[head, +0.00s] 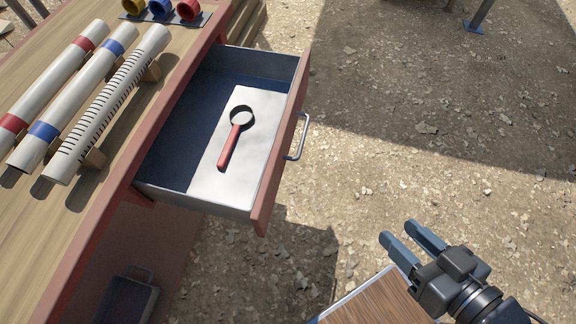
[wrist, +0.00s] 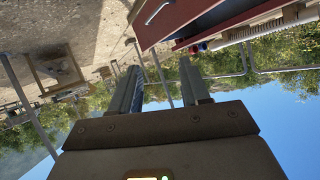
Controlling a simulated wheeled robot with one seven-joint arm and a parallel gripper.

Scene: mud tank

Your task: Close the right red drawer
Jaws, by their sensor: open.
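The red drawer (head: 279,150) is pulled out from the right side of the wooden bench, with a metal handle (head: 299,138) on its red front.
The bench top (head: 40,235) carries several white tubes with coloured bands and a rack of coloured rings (head: 160,8). A grey metal bin (head: 128,298) with a handle sits low under the bench. Gravel ground between drawer and gripper looks clear. A wooden panel (head: 370,300) is below my gripper.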

